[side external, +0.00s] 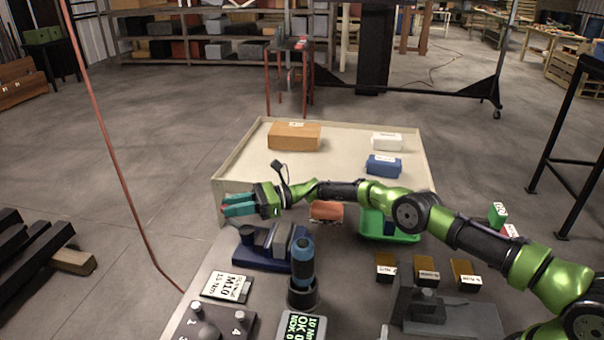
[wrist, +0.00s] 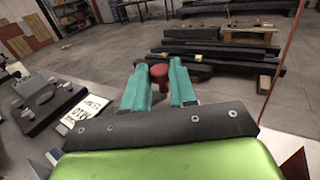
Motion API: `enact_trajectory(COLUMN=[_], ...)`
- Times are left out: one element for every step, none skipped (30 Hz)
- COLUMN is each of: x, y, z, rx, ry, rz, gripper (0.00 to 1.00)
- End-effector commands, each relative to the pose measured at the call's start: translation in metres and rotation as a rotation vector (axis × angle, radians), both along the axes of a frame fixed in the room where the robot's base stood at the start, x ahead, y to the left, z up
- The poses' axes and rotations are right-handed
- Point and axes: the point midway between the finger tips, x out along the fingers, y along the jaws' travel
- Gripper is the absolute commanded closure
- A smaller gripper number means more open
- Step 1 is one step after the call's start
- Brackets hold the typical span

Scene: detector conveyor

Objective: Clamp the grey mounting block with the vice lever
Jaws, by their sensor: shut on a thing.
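The vice (side external: 268,262) has a blue base and grey jaws and stands on the bench, left of centre. A grey block (side external: 262,238) shows between the jaws; whether it touches both is too small to tell. My gripper (side external: 226,207) is above and left of the vice, its teal fingers pointing left. In the wrist view the fingers (wrist: 160,90) close on a red knob (wrist: 159,76) with a short red stem. It looks like the vice lever's end; its link to the vice is hidden.
A blue-black tool (side external: 302,262) stands upright right of the vice. An M10 card (side external: 226,287) and a dark plate with bolts (side external: 215,325) lie in front. A green tray (side external: 390,238), several labelled blocks and a grey fixture (side external: 440,310) are rightward. A beige conveyor (side external: 335,150) holds boxes behind.

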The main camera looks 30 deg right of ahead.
Motion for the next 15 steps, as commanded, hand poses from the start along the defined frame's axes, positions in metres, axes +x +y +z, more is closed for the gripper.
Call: enact_trajectory(x=[0.001, 0.001, 0.001, 0.001, 0.0009, 0.0008, 0.0008, 0.0007, 0.0006, 0.0005, 0.0004, 0.0003, 0.0003, 0.0002, 0.0002], y=[-0.0002, -0.0002, -0.0002, -0.0002, -0.0003, -0.0002, -0.0002, -0.0002, -0.0003, -0.0002, -0.0002, -0.0002, -0.0002, -0.0002, -0.0002], z=[0.0022, 0.0022, 0.0022, 0.0022, 0.0022, 0.002, 0.0018, 0.0017, 0.0014, 0.0013, 0.0011, 0.0009, 0.0008, 0.0007, 0.0006], rx=[-0.002, -0.002, -0.002, -0.002, -0.002, -0.002, -0.002, -0.001, -0.001, -0.001, -0.001, -0.001, -0.002, -0.002, -0.002], ry=[-0.006, -0.006, -0.006, -0.006, -0.006, -0.006, -0.006, -0.005, -0.005, -0.004, -0.004, -0.004, -0.003, -0.003, -0.003], rz=[-0.002, -0.002, -0.002, -0.002, -0.002, -0.002, -0.002, -0.001, -0.001, -0.001, -0.001, -0.001, 0.0, 0.0, 0.0], gripper=[1.0, 1.0, 1.0, 0.72, 0.68, 0.62, 0.57, 0.52, 0.48, 0.48, 0.48, 0.48, 0.48, 0.48, 0.48])
